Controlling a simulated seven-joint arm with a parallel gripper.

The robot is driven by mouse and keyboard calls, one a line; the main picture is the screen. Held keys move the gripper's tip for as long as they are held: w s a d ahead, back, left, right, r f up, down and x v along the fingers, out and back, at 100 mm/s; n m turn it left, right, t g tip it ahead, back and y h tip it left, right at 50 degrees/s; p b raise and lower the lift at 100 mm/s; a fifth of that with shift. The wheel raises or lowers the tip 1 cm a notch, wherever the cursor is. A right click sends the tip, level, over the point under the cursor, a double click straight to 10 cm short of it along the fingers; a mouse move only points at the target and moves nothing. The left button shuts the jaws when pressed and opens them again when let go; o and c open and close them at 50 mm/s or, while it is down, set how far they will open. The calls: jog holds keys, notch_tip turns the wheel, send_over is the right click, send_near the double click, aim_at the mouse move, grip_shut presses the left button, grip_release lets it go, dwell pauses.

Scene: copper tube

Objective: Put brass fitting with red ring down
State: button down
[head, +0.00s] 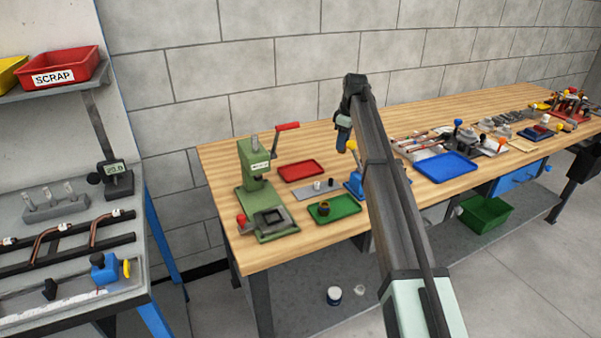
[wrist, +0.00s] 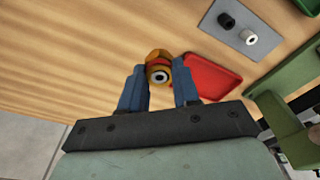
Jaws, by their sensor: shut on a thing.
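My gripper (wrist: 158,76) is shut on the brass fitting with red ring (wrist: 158,73). The wrist view shows the fitting's yellow-orange body between the two blue fingers, with a pale round end and dark hole facing the camera. In the head view my gripper (head: 343,143) points down at the end of my arm, over the wooden bench (head: 232,166). I cannot make out the fitting surely there.
A red tray (head: 301,170) lies on the bench and also shows beside the fitting in the wrist view (wrist: 215,77). A grey plate (head: 300,191) with small pegs, a green tray (head: 347,206) and a green press (head: 252,180) stand near. A blue tray (head: 445,167) lies right of my arm.

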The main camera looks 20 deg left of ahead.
jog(key=s+a+r+n, duration=0.1)
jog(key=s+a+n, duration=0.2)
jog(key=a, duration=0.4)
jog(key=s+a+r+n, duration=0.2)
jog(key=s+a+n, duration=0.1)
jog(key=a, duration=0.3)
jog(key=shift+g, duration=0.4)
jog(key=shift+s+f, duration=0.1)
jog(key=shift+f, duration=4.85)
jog(key=shift+f, duration=0.15)
jog(key=c, duration=0.8)
grip_release()
notch_tip(320, 180, up, 12)
jog(key=d, duration=0.1)
jog(key=shift+w+d, duration=0.15)
jog(key=shift+w, duration=0.1)
